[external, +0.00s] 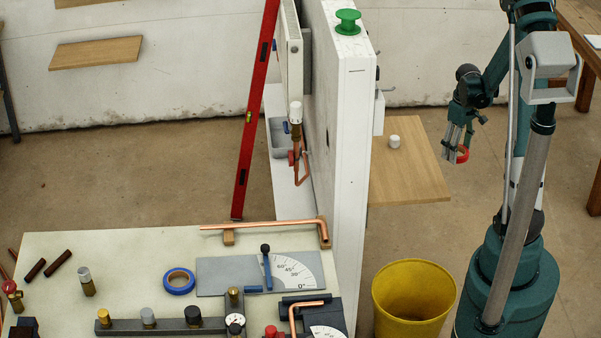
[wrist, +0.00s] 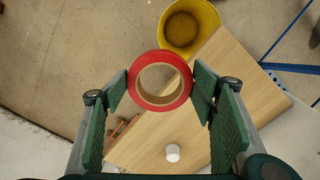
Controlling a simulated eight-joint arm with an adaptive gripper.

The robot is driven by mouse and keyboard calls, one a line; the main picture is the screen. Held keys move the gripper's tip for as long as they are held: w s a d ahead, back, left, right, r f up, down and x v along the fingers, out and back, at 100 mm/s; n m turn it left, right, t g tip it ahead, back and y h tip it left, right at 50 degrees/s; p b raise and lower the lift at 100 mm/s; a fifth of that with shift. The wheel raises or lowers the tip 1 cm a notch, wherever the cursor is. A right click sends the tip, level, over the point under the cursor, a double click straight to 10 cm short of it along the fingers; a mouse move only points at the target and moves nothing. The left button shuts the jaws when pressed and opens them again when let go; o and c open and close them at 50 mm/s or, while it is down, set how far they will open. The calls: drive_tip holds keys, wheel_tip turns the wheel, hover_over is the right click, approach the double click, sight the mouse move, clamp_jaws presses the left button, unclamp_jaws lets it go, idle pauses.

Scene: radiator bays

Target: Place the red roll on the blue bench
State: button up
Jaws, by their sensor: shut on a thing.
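The red roll (wrist: 135,88) is a ring of red tape with a tan core. It sits between the two green-padded fingers of my gripper (wrist: 161,86), touching the pads, in the wrist view. In the external view the roll (external: 462,154) hangs at the fingertips of my gripper (external: 455,151), in the air to the right of the white partition. No blue bench top shows clearly. Blue frame bars (wrist: 292,68) run at the right of the wrist view; I cannot tell for sure which furniture they belong to.
A wooden board (external: 412,180) with a small white cylinder (external: 394,141) juts from the white partition (external: 350,120). A yellow bin (external: 385,300) stands on the floor. A pale worktable (external: 110,250) left of the partition holds a blue tape roll (external: 179,281), gauges and copper pipes.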

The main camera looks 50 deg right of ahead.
hover_over(405, 176)
drive_tip(key=s, duration=0.1)
drive_tip(key=shift+w+d+f+b, duration=0.15)
drive_tip(key=shift+f+b, duration=0.15)
drive_tip(key=shift+f, duration=0.3)
drive_tip(key=shift+w+d+f+b, duration=0.1)
drive_tip(key=shift+f+b, duration=0.2)
drive_tip(key=shift+f, duration=0.25)
drive_tip(key=shift+a+f, duration=0.1)
drive_tip(key=shift+f, duration=0.3)
drive_tip(key=shift+f, duration=0.15)
drive_tip(key=shift+f+b, duration=0.35)
drive_tip(key=shift+f, duration=1.1)
drive_tip(key=shift+w+a+f, duration=0.1)
drive_tip(key=shift+a+f, duration=0.05)
drive_tip(key=shift+f, duration=0.2)
drive_tip(key=shift+f, duration=0.15)
drive_tip(key=o, duration=0.9)
drive_tip(key=shift+o, duration=0.2)
